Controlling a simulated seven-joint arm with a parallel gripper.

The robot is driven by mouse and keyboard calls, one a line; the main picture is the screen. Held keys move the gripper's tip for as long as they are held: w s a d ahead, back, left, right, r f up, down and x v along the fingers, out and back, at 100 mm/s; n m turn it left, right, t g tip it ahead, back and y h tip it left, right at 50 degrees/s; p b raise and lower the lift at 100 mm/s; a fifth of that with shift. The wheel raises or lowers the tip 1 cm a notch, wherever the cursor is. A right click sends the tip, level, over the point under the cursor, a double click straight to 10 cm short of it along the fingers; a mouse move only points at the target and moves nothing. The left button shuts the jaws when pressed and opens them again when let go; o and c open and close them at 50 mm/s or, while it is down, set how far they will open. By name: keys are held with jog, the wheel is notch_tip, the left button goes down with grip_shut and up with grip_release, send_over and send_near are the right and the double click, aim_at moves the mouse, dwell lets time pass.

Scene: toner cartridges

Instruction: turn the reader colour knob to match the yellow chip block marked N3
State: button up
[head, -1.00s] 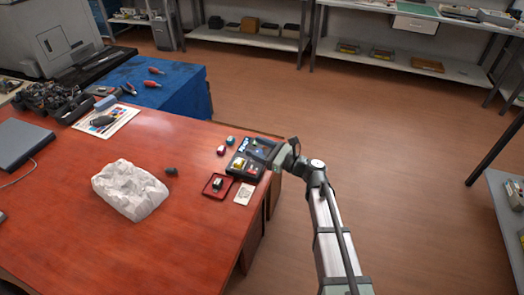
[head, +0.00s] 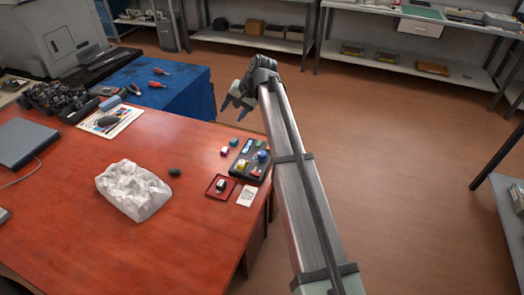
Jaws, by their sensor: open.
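The dark reader panel (head: 246,173) lies near the right edge of the red table. A round blue knob (head: 262,155) shows on its right side. A small yellow block (head: 241,164) sits on the panel's left part, with a red piece (head: 255,172) to its right. The N3 marking is too small to read. My gripper (head: 236,106) is open and empty, its fingers spread and pointing down-left. In the picture it is above the panel and clear of it, near the right end of the blue-covered table.
Crumpled white material (head: 133,190) lies left. Open floor lies right.

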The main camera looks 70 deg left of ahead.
aim_at(262, 153)
jog(key=w+d+f+n+t+h, duration=0.2)
jog(key=w+d+n, duration=0.15)
jog(key=n, duration=0.45)
jog(key=w+d+f+n+t+h, duration=0.2)
jog(key=w+d+n+t+h, duration=0.15)
jog(key=n, duration=0.55)
jog(key=shift+g+y, duration=0.45)
jog(key=f, duration=0.8)
jog(key=w+a+f, duration=0.1)
jog(key=f, duration=0.3)
jog(key=shift+f, duration=0.35)
jog(key=c, duration=1)
jog(key=shift+m, duration=0.3)
jog(key=shift+c, duration=0.2)
